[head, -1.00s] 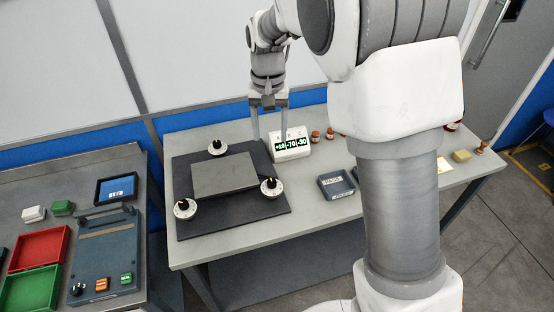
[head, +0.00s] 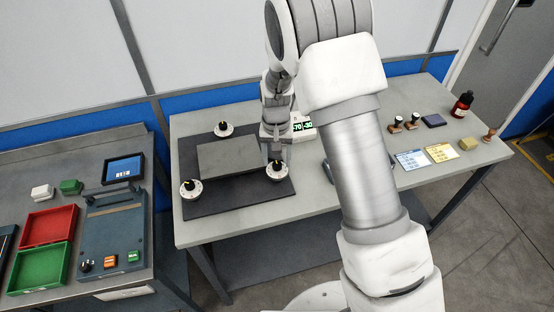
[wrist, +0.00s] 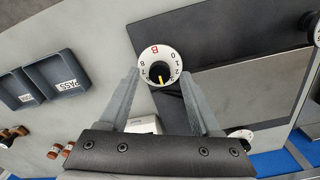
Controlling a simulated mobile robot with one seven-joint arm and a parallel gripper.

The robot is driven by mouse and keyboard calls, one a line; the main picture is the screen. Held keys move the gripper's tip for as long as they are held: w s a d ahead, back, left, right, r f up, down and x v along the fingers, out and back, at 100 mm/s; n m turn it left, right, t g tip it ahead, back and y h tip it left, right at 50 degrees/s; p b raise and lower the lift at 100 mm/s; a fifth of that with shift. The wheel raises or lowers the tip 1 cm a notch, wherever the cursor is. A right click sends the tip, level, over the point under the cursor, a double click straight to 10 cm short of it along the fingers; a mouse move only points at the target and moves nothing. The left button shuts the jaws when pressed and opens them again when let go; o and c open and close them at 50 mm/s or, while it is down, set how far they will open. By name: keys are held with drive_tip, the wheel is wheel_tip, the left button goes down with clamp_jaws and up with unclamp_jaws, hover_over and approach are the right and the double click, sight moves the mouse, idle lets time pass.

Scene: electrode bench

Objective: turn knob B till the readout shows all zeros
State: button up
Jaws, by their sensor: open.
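Knob B (wrist: 160,72) is a black knob with a yellow pointer on a white numbered dial with a red B. It is the right-hand knob (head: 277,168) of the dark plate in the head view. My gripper (wrist: 160,77) is open, with one fingertip on each side of the dial in the wrist view. I cannot tell whether the fingers are low enough to touch it. In the head view my gripper (head: 277,158) is at this knob, partly hidden by the arm. The readout (head: 303,126) shows -70 and -30 in green; its left number is hidden behind my arm.
Two other knobs stand at the back (head: 223,129) and front left (head: 190,187) of the dark plate (head: 236,205), around a raised grey block (head: 228,157). Dark trays (wrist: 52,77) lie beside knob B. Stamps, cards and a bottle (head: 462,104) are farther right.

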drive_tip(key=shift+f, duration=0.45)
drive_tip(key=shift+c, duration=0.2)
clamp_jaws()
drive_tip(key=n+b, duration=0.1)
drive_tip(key=n, duration=0.1)
drive_tip(key=shift+n+b, duration=0.95)
drive_tip(key=shift+n, duration=0.95)
